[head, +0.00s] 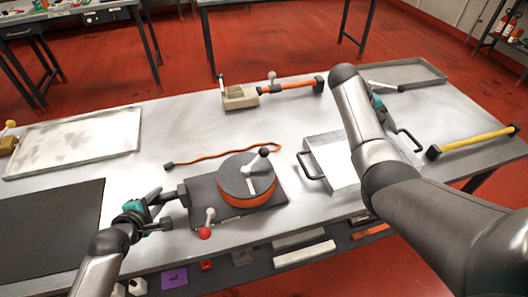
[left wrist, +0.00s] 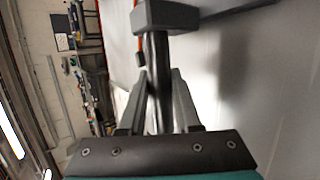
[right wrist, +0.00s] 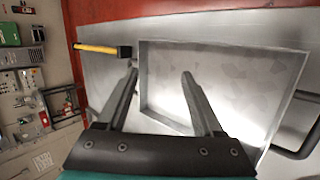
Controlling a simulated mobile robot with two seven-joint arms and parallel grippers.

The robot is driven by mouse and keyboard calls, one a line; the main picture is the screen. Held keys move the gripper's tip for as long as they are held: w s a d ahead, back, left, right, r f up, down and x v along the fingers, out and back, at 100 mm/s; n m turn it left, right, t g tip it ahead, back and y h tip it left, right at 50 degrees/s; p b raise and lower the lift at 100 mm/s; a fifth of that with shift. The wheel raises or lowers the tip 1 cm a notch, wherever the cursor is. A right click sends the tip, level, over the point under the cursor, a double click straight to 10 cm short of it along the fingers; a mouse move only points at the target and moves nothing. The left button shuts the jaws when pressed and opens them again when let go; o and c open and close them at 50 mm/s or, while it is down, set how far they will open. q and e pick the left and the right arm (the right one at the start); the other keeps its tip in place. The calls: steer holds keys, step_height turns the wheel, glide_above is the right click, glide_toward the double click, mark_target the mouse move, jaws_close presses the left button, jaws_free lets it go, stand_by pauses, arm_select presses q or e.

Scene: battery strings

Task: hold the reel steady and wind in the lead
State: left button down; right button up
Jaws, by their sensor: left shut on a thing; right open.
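The reel (head: 236,172) is a dark disc with an orange rim. It sits on a dark base plate (head: 270,198) on the table and has a crank with a black knob (head: 264,152). The orange lead (head: 225,152) lies in a wavy line from the reel to a dark end plug (head: 169,166) at left. My left gripper (head: 160,208) is shut on the dark bar at the base's left side; the bar also shows between its fingers in the left wrist view (left wrist: 158,75). My right gripper (right wrist: 160,75) is open and empty above a metal tray (right wrist: 225,80); my arm largely hides it in the head view.
A lever with a red knob (head: 205,232) stands at the base's front. A beige box (head: 240,98) and an orange-handled tool (head: 290,88) lie behind. A yellow bar (head: 478,140) is at right. A shallow tray (head: 75,140) and black mat (head: 50,225) are at left.

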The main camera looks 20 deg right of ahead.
steer(key=w+a+r+t+y, duration=0.1)
steer(key=w+a+r+t, duration=0.1)
steer(key=w+a+r, duration=0.6)
steer(key=t+y, duration=0.1)
steer(key=y, duration=0.8)
glide_toward(267, 149)
steer(key=a+f, duration=0.1)
steer(key=f, duration=0.6)
steer(key=a+f, duration=0.1)
steer(key=f, duration=0.3)
steer(key=shift+w+a+f, duration=0.2)
steer(key=shift+w+a, duration=0.05)
steer(key=shift+a, duration=0.05)
steer(key=shift+c, duration=0.3)
jaws_close()
steer(key=shift+d, duration=0.1)
steer(key=shift+s+f, duration=0.1)
